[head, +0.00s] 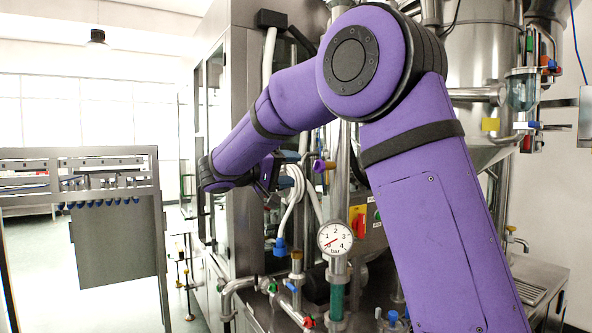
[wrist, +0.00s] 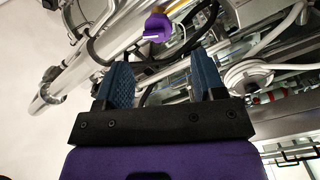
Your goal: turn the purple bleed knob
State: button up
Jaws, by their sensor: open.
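The purple bleed knob (head: 319,166) sits on the upright steel pipe, above the round gauge, in the head view. In the wrist view the knob (wrist: 157,27) shows as a small purple piece with a brass-coloured part, beyond the fingertips and near the middle between them. My gripper (wrist: 162,72) is open, with its two dark blue fingers spread and nothing between them. In the head view my gripper (head: 287,169) is partly hidden by my arm and lies just left of the knob, apparently apart from it.
A pressure gauge (head: 335,238) is below the knob on the same pipe. White coiled hoses (head: 292,190) hang close to the gripper. A red and yellow switch (head: 358,223) is to the right. Steel cabinet (head: 234,120) stands behind my arm.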

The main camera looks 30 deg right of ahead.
aim_at(319, 166)
jog(key=shift+m, duration=0.4)
jog(key=d, duration=0.9)
jog(key=shift+w+r, duration=0.1)
jog(key=c, duration=0.9)
